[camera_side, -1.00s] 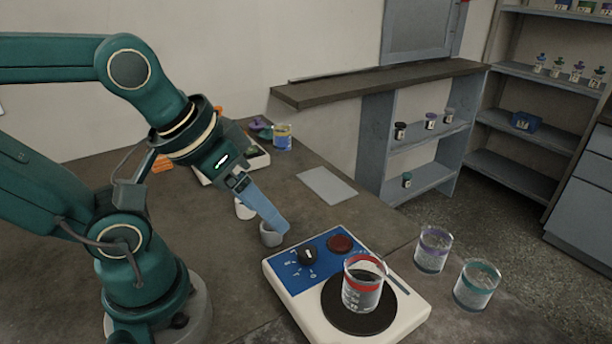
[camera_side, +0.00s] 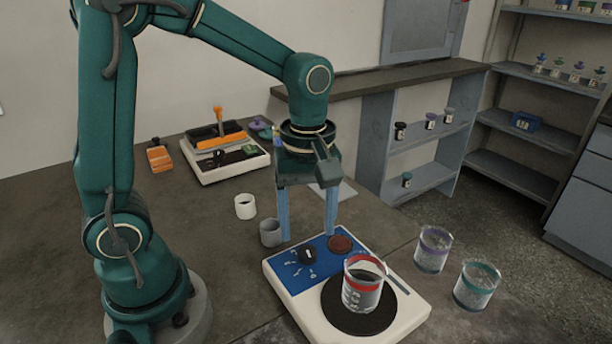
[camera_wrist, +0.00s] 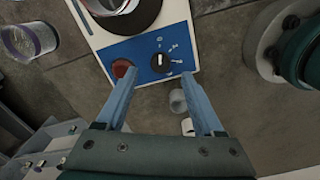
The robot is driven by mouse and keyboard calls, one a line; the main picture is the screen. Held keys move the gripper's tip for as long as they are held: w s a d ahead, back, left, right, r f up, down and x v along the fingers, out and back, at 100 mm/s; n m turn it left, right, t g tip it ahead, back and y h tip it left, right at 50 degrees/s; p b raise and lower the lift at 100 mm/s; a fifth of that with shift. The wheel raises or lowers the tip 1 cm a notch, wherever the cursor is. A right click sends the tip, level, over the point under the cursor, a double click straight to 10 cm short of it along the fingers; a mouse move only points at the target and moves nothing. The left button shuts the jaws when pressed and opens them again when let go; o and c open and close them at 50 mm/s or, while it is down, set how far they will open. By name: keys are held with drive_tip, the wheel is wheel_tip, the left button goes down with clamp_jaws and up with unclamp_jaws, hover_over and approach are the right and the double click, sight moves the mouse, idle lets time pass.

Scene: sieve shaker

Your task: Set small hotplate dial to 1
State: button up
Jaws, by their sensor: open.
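The small hotplate (camera_side: 298,303) is a white unit with a blue control panel (camera_side: 325,268), a black round plate and a red button (camera_side: 340,243). Its black dial (camera_side: 307,256) sits on the panel, ringed by white marks too small to read here. My gripper (camera_side: 308,238) is open, pointing down at the panel's far edge, with its blue fingers spread wide and empty. In the wrist view, the dial (camera_wrist: 160,61) lies ahead of and between the fingertips of my gripper (camera_wrist: 161,81), with a white line on its top. The red button (camera_wrist: 123,68) is beside the left fingertip.
A red-banded glass beaker (camera_side: 362,287) stands on the hot plate. Two more beakers, purple-banded (camera_side: 433,249) and teal-banded (camera_side: 475,285), stand to the right. A grey cup (camera_side: 271,233) and white cup (camera_side: 245,207) stand left of my gripper. Another device (camera_side: 223,166) is farther back.

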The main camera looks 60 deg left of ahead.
sight(307, 251)
drive_tip(key=shift+f, duration=2.4)
clamp_jaws()
